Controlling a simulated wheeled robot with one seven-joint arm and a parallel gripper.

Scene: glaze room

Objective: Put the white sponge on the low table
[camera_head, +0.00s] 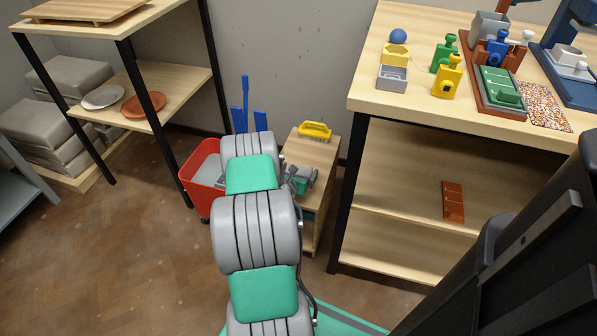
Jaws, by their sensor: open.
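The low table (300,152) is a small pale wooden stand against the wall, left of the tall workbench. A yellow brush-like object (315,131) lies at the back of its top. My arm reaches out from the bottom middle and covers the table's left front part. My gripper (300,180) shows only partly beyond the arm, at the low table's front left; it is open, though its fingertips are not clear. I cannot make out the white sponge for sure. A small white block (566,54) sits at a blue stand on the workbench; I cannot tell what it is.
A red bin (196,180) stands left of the low table, with blue upright tools behind it. The workbench (420,106) at right carries coloured bottles, a grey box and a green block in a tray. A shelf unit (185,88) stands left. Open floor lies at lower left.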

